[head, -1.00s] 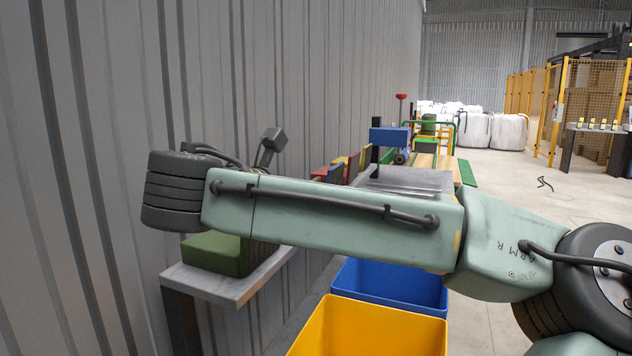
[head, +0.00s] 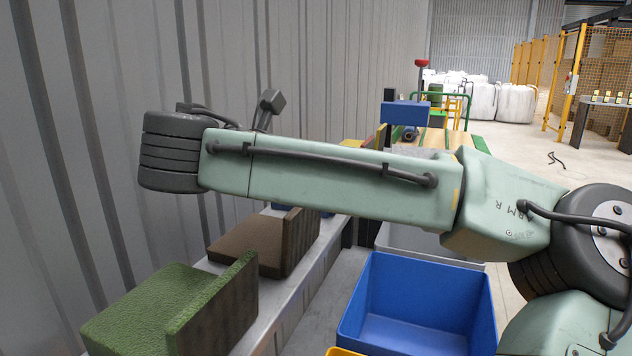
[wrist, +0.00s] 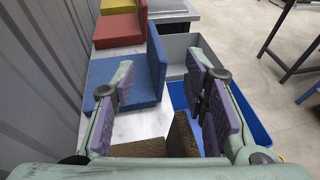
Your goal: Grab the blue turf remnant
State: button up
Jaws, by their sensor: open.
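The blue turf remnant (wrist: 135,85) is an L-shaped piece with a flat base and an upright panel, lying on the pale shelf in the wrist view. In the head view my arm hides most of it; only a sliver of blue shows behind the brown piece. My gripper (wrist: 161,68) is open and empty, its two purple-padded fingers spread wide. The upright panel of the blue remnant appears between the fingertips in the wrist picture. The left finger overlaps its base; I cannot tell the height gap. In the head view the gripper is not clearly visible.
A brown remnant (head: 255,243) and a green one (head: 170,305) lie nearer on the shelf (head: 262,325). A red one (wrist: 117,30) and a yellow one lie beyond the blue. A blue bin (head: 420,290) and a grey bin (head: 430,240) stand right of the shelf; a wall rises left.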

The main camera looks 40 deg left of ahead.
jog(key=shift+a+x, duration=0.15)
jog(key=shift+x, duration=2.7)
jog(key=shift+a+x, duration=0.15)
jog(key=shift+x, duration=2.75)
jog(key=shift+c, duration=0.2)
jog(key=shift+s, duration=0.1)
grip_shut()
